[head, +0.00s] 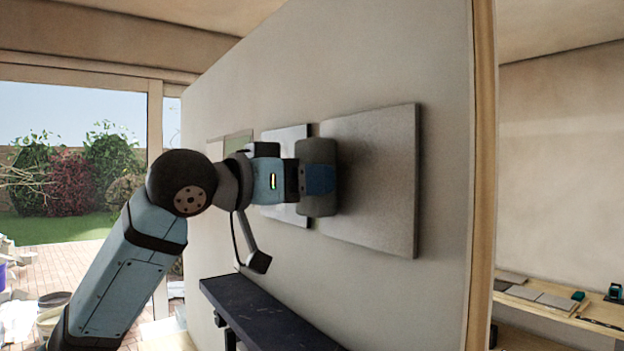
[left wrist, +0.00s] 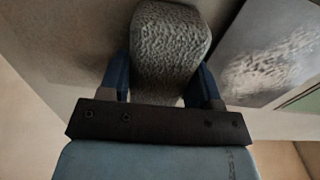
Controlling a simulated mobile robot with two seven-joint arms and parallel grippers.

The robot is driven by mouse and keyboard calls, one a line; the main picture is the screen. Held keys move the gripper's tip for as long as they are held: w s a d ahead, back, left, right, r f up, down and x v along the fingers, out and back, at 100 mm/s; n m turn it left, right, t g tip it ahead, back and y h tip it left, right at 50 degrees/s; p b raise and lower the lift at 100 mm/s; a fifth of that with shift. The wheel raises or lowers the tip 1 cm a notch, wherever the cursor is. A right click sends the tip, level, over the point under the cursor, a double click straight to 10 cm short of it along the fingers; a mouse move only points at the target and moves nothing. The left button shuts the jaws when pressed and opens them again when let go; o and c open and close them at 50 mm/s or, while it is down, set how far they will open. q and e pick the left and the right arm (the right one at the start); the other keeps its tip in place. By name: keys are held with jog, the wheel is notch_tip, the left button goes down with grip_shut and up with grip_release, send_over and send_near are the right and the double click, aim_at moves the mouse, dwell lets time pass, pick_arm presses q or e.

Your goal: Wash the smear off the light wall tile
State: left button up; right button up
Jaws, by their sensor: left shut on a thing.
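My left gripper (head: 322,180) is shut on a grey, rough-textured sponge (head: 317,207). The sponge also shows in the left wrist view (left wrist: 170,45), between my blue fingers. It is in front of the wall panel, around the left edge of the large grey tile (head: 385,180); I cannot tell whether it touches. Left of it, the light tile (head: 287,135) is partly hidden behind my gripper. In the left wrist view a tile (left wrist: 290,30) at upper right carries a pale mottled patch (left wrist: 265,75), likely the smear. My right gripper is out of view.
A greenish tile (head: 238,145) is on the panel (head: 420,60) at far left. A dark shelf (head: 260,310) juts out below the tiles. The panel ends at a wooden edge (head: 481,180). A bench with loose tiles (head: 540,296) stands beyond, at right.

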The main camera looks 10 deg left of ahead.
aim_at(400, 158)
pick_arm(q)
jog(key=shift+s+d+r, duration=0.1)
jog(key=shift+r, duration=1.25)
jog(key=shift+s+d, duration=4.5)
jog(key=shift+d, duration=0.05)
jog(key=shift+a, duration=0.15)
jog(key=shift+s+a, duration=0.1)
jog(key=shift+a, duration=0.05)
jog(key=shift+v, duration=2.8)
jog(key=v, duration=0.3)
